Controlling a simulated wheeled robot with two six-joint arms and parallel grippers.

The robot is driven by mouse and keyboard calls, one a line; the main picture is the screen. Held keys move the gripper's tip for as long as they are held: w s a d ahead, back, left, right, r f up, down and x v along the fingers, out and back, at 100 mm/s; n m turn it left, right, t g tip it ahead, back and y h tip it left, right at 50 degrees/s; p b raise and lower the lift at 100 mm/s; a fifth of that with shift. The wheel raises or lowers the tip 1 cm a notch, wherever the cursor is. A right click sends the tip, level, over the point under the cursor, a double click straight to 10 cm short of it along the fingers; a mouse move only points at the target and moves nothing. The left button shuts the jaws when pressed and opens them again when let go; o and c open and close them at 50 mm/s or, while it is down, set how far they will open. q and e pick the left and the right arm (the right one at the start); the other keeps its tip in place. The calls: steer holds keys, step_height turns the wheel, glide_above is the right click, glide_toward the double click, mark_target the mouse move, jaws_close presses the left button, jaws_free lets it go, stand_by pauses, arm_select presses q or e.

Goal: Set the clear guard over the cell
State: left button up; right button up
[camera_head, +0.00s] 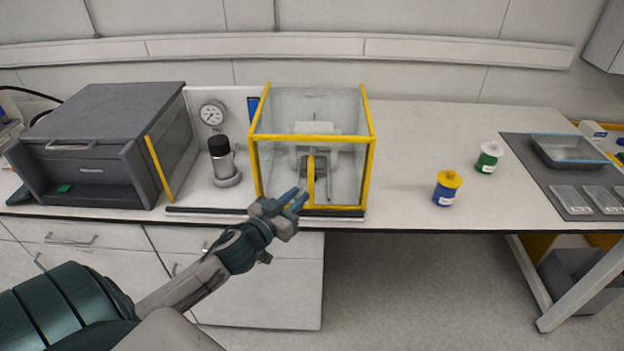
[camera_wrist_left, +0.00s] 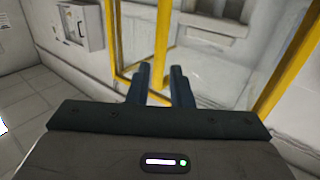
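The clear guard (camera_head: 350,150) is a see-through box with yellow edges, standing on the bench near the middle of the head view. A yellow upright handle-like bar (camera_head: 310,180) shows at its front. A pale block-like fixture (camera_head: 318,145) shows through its panels. A metal cylinder with a black cap (camera_head: 222,160), possibly the cell, stands upright on a small base left of the guard, outside it. The left wrist view shows the fingers (camera_wrist_left: 161,75) before yellow bars (camera_wrist_left: 163,35). My right gripper is not seen.
A dark rail (camera_head: 210,211) runs along the bench front. A grey cabinet (camera_head: 105,135) stands left, and a gauge (camera_head: 212,113) is behind the cylinder. Blue (camera_head: 447,188) and green (camera_head: 489,157) bottles and a dark mat (camera_head: 555,180) are right. The bench right of the guard is mostly clear.

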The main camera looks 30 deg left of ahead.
mark_target(309, 186)
arm_select(q)
steer(key=w+p, duration=0.1)
steer(key=w, duration=0.3)
steer(key=shift+w+d+r+p, duration=0.1)
steer(key=shift+w+p, duration=0.2)
steer(key=shift+w, duration=0.7)
jaws_close()
